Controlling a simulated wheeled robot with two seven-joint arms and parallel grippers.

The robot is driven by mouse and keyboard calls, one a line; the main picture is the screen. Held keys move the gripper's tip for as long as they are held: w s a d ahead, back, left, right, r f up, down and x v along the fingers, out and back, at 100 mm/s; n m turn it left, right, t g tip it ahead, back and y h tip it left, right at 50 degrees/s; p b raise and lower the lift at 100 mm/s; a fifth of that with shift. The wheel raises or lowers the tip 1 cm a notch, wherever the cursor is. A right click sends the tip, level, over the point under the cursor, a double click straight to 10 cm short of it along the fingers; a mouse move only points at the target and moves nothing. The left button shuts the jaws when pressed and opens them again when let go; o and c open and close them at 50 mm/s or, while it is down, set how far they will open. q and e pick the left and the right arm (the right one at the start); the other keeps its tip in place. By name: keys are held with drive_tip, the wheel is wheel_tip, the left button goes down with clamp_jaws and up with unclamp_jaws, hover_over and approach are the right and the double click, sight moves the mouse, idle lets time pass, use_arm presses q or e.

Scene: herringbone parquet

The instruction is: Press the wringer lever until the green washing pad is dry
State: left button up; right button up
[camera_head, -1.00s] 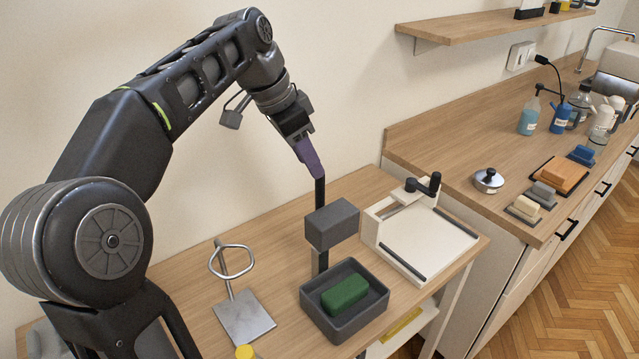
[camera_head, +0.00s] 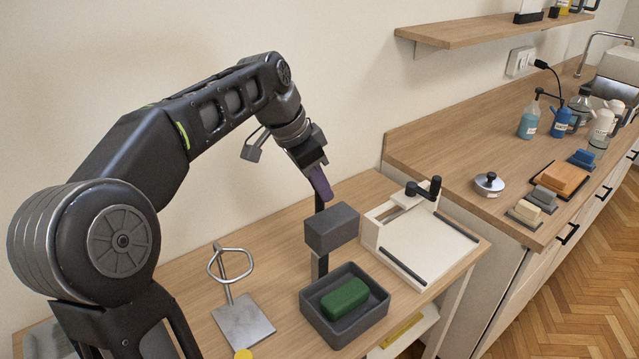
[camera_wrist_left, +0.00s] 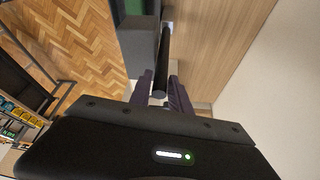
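The wringer stands on the wooden table with a dark grey tray (camera_head: 375,318), a grey block (camera_head: 332,228) above it and an upright black lever (camera_head: 319,204). The green washing pad (camera_head: 345,297) lies in the tray, below and apart from the block. My left gripper (camera_head: 319,188) has its purple fingers at the lever's top. In the left wrist view its fingers (camera_wrist_left: 161,76) stand apart on either side of the lever (camera_wrist_left: 164,50), with a narrow gap showing; firm contact is not visible. The pad's wetness cannot be told. My right gripper is not in view.
A metal stand with a ring handle (camera_head: 243,322) is left of the tray. A white board with a crank (camera_head: 425,245) stands to the right. The counter (camera_head: 460,135) holds bottles, sponges and a round metal lid (camera_head: 488,184). A wall is behind.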

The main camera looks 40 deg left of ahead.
use_arm(q)
clamp_jaws()
idle(1.0)
